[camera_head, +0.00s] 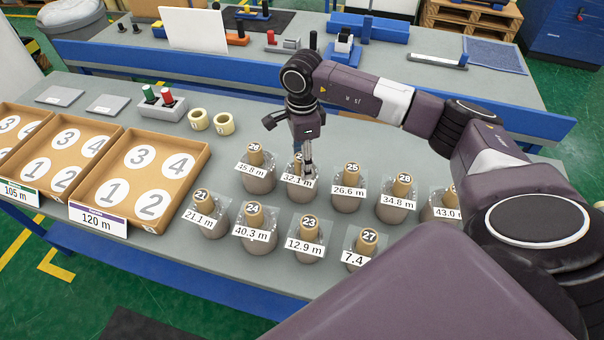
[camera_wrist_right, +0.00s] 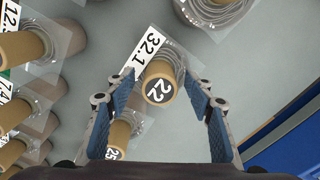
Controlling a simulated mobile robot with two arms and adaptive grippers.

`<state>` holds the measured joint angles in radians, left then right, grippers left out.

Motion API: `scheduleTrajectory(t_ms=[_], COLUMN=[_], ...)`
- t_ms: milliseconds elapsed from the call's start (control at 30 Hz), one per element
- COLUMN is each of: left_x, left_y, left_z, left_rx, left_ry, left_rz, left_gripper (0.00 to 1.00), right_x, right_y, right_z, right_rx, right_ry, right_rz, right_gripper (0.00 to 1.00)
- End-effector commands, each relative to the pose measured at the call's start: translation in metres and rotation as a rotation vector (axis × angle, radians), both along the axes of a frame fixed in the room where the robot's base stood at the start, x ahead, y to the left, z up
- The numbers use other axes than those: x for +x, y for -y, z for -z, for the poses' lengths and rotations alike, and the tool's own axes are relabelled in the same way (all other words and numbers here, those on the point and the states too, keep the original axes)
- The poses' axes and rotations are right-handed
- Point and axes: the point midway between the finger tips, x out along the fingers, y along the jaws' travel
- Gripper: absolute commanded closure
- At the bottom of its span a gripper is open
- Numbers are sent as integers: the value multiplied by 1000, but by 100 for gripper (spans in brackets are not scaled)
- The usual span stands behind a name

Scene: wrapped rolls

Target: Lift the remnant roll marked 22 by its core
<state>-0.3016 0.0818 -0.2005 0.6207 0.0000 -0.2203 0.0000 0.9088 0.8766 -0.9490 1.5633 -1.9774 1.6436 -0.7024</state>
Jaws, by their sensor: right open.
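The roll marked 22 (camera_head: 300,193) stands upright in the back row in the head view, tagged 32.1 m, with a tan core in a clear wrap. My right gripper (camera_head: 307,165) is over it, pointing down, and partly hides its core and number. In the right wrist view the core end marked 22 (camera_wrist_right: 159,84) shows between the two open fingers (camera_wrist_right: 161,82), with a gap to each. Nothing is held. The core's depth relative to the fingertips is hard to tell. My left gripper is not in view.
Roll 26 (camera_head: 257,177) and roll 25 (camera_head: 348,195) stand close on either side. Rolls 24 (camera_head: 254,230) and 23 (camera_head: 308,242) are in front. Cardboard trays (camera_head: 190,188) with numbered circles lie to the left.

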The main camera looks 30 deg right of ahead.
Motion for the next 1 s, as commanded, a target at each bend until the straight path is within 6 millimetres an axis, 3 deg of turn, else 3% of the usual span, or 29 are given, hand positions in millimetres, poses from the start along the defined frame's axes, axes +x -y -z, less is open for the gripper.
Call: scheduleTrajectory(t_ms=[133, 567, 1000], left_x=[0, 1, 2], left_y=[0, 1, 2], left_z=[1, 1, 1], left_rx=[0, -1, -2], left_ry=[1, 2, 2], left_rz=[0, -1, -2], left_gripper=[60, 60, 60], right_x=[0, 0, 1], right_y=[0, 0, -1], right_z=[0, 0, -1], right_rx=[0, 1, 2], right_ry=[0, 0, 2], right_rz=[0, 0, 0], right_gripper=[51, 99, 100])
